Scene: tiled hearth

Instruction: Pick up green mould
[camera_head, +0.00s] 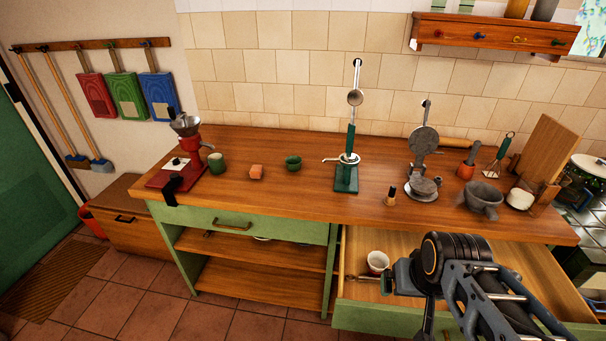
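A small round green mould (293,163), shaped like a little bowl, stands on the wooden worktop (290,200), left of the green press. A green cup (216,162) stands further left, with a small orange block (256,172) between them. My gripper (390,282) is at the lower right over the open drawer, well to the right of the mould and nearer to me, apart from it. The gripper's end is small and partly covered by my arm, so I cannot tell whether its fingers are open or shut.
A green press (346,178) stands right of the mould, and a red grinder (182,160) at the left end. The drawer (350,317) is pulled out and holds a white and red cup (377,261). Worktop in front of the mould is clear.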

